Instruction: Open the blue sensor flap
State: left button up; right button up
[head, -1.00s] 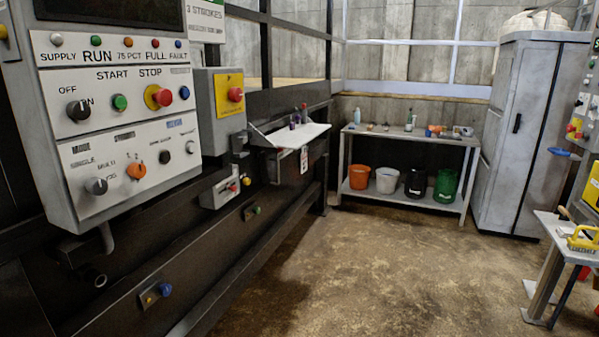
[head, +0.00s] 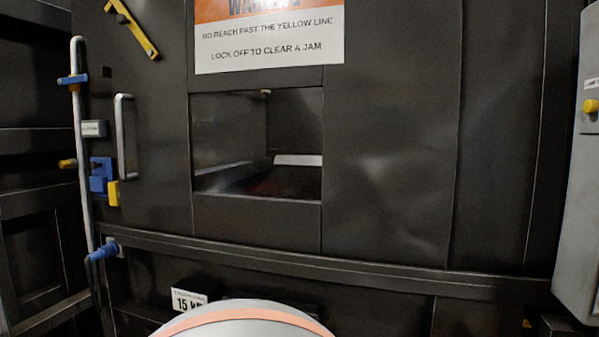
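No part is clearly marked as the blue sensor flap. A small blue block (head: 99,178) sits on the dark machine front at the left, just left of a silver handle (head: 124,137), with a yellow piece (head: 113,193) at its lower right. Other blue parts are a knob-like piece (head: 102,251) on the ledge below and a small blue fitting (head: 73,79) on a vertical pale rod. I cannot tell which one is the flap, or whether it is open or closed. Neither of my grippers is in view.
A dark machine front with a rectangular opening (head: 257,145) fills the middle, under a warning sign (head: 268,40). A yellow bar (head: 133,28) is at upper left. A horizontal ledge (head: 330,267) runs below. A grey box (head: 580,210) with a yellow button stands at right.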

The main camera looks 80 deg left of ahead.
aim_at(102, 167)
jog(key=u, duration=3.7)
jog(key=i+j+z, duration=0.15)
jog(key=j, duration=0.25)
jog(key=i+j+z, duration=0.15)
jog(key=j, duration=0.25)
jog(key=j+z, duration=0.15)
jog(key=j, duration=0.25)
jog(key=i+j+z, duration=0.2)
jog(key=j, duration=0.25)
jog(key=k+l, duration=0.05)
